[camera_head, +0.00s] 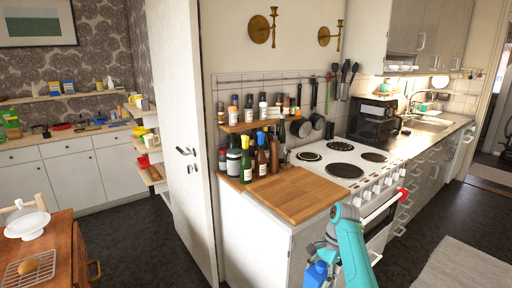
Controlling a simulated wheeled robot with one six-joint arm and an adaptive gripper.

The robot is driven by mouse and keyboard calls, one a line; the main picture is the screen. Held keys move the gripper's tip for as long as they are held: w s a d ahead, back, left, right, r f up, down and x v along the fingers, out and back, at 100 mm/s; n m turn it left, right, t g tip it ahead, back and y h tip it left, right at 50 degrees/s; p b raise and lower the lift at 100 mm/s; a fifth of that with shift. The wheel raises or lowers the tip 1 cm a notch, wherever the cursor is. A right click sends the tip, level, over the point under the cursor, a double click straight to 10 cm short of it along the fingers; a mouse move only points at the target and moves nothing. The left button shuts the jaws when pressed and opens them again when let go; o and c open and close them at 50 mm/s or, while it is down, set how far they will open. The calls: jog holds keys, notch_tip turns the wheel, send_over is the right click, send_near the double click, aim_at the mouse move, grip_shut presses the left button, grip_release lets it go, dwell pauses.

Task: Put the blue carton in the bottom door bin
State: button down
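My gripper (318,257) is at the bottom centre, at the end of my teal arm, low in front of the wooden counter. A bright blue carton (316,274) shows at its fingers, cut by the bottom edge of the picture. The gripper appears shut on it; the fingertips are small and partly hidden. A tall white door (180,130) stands open left of the counter.
A wooden counter (300,197) with bottles (247,162) and a white stove (345,168) stand behind my gripper. A wooden cabinet (62,245) with a white bowl and a rack is at the lower left. Dark floor (150,235) lies open between the cabinet and the door.

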jog(key=s+f+n+g+h, duration=0.1)
jog(key=s+f+n+h, duration=0.1)
jog(key=s+f+n, duration=0.3)
jog(key=s+a+f+n+g+h, duration=0.1)
jog(key=s+f+n, duration=0.5)
jog(key=f, duration=0.5)
jog(key=shift+s+a+f+n+h, duration=0.2)
jog(key=shift+s+f+n+h, duration=0.1)
jog(key=shift+s+f+h, duration=0.1)
